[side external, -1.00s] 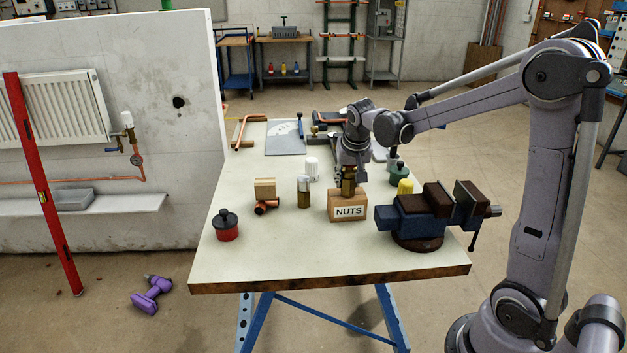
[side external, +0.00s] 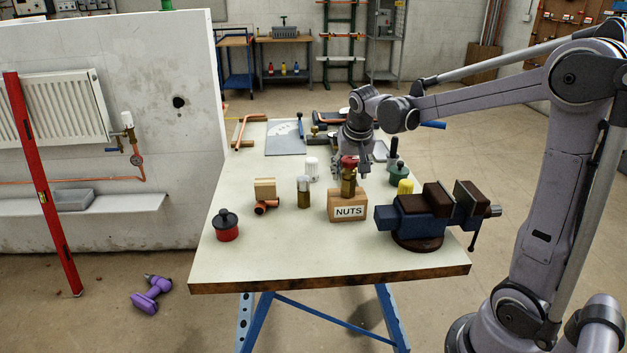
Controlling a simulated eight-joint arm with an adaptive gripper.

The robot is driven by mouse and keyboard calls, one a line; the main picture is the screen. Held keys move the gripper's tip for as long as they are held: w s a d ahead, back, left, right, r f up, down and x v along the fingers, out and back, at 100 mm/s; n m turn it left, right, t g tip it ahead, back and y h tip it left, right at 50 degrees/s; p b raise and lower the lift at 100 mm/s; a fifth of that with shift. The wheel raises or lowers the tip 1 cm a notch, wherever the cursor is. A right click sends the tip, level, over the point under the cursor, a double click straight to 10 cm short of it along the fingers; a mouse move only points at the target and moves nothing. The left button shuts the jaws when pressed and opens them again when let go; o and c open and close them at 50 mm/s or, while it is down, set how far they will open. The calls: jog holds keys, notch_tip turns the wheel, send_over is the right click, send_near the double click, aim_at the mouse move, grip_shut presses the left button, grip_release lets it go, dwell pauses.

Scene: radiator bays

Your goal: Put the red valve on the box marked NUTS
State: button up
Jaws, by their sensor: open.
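The red valve (side external: 348,178), with a red cap and a brass body, stands upright on the wooden box marked NUTS (side external: 347,206). My gripper (side external: 351,168) is open just above and behind the valve, and the red cap shows in front of it. Whether a fingertip still touches the valve cannot be told from this side. The fingers are partly hidden behind the cap.
A blue vise (side external: 425,217) stands close to the right of the box, with a yellow-capped valve (side external: 405,187) behind it.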

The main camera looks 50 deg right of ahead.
jog(key=v, duration=0.8)
jog(key=shift+a+r, duration=0.1)
jog(key=shift+r, duration=0.1)
jog(key=s+a+f+n+t+y, duration=0.1)
jog(key=s+a+f+n+t, duration=0.1)
jog(key=s+a+f+n, duration=0.2)
jog(key=s+a+f+n+t+y, duration=0.2)
jog(key=s+a+f+n, duration=0.2)
jog(key=s+a, duration=0.3)
jog(key=a+n, duration=0.1)
jog(key=a, duration=0.4)
jog(key=shift+s+a, duration=0.15)
jog(key=shift+s, duration=0.2)
